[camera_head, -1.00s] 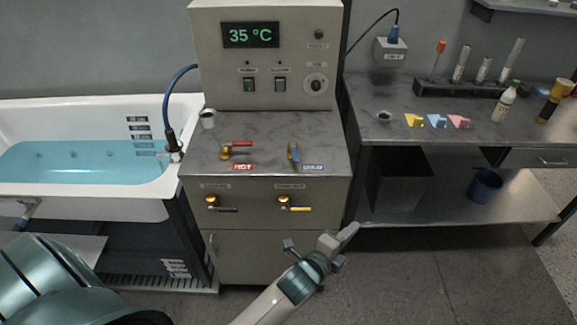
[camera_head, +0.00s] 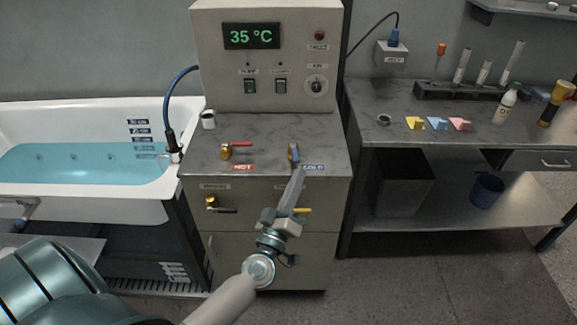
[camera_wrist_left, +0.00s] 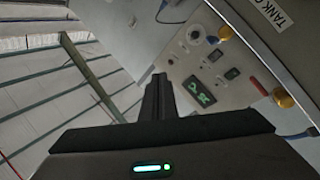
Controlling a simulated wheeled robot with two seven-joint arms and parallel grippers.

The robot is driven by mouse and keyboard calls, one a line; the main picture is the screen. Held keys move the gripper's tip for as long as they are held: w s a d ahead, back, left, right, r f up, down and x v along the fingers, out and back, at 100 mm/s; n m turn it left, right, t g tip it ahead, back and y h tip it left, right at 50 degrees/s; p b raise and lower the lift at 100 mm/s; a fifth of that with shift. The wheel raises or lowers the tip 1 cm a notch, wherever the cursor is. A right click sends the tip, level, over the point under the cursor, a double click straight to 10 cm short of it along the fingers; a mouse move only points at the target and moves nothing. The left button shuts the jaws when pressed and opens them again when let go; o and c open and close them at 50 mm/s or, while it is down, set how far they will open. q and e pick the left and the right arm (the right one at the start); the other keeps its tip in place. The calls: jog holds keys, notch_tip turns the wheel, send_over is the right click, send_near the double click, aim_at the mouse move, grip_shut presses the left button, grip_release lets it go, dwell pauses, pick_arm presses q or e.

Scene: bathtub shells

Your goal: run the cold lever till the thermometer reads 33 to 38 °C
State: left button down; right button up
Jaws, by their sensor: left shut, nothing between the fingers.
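The thermometer display (camera_head: 251,36) on the cabinet reads 35 °C; the green digits also show, rotated, in the left wrist view (camera_wrist_left: 200,92). The cold lever (camera_head: 293,153) has a blue handle on a brass valve, beside the COLD label (camera_head: 313,168). The hot lever (camera_head: 236,149) has a red handle lying sideways above the HOT label (camera_head: 243,167). My left gripper (camera_head: 299,172) is shut and empty, its fingers pointing up just in front of the cold lever. I cannot tell whether they touch it. My right gripper is not in view.
A white bathtub (camera_head: 60,111) of blue water stands left. A metal bench (camera_head: 365,110) stands right.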

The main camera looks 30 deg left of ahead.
aim_at(295, 152)
pick_arm(q)
jog(key=s+a+f+n+g+y, duration=0.1)
jog(key=a+f+n+g+y, duration=0.3)
jog(key=a+n, duration=0.4)
notch_tip(295, 152, down, 3)
jog(key=n+g, duration=0.1)
jog(key=n, duration=0.3)
jog(key=shift+s+a+r+b, duration=0.2)
jog(key=shift+a+b, duration=0.05)
jog(key=shift+b, duration=0.05)
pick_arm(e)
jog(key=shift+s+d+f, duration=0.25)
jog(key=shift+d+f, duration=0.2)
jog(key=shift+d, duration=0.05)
pick_arm(q)
jog(key=shift+w, duration=0.15)
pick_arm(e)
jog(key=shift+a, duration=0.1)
pick_arm(q)
jog(key=x, duration=0.3)
jog(key=d+p+x, duration=0.1)
jog(key=x, duration=0.3)
jog(key=w+d+p+x, duration=0.1)
jog(key=x, duration=0.2)
jog(key=shift+w, duration=0.25)
jog(key=shift+w+d, duration=0.4)
jog(key=shift+d, duration=0.15)
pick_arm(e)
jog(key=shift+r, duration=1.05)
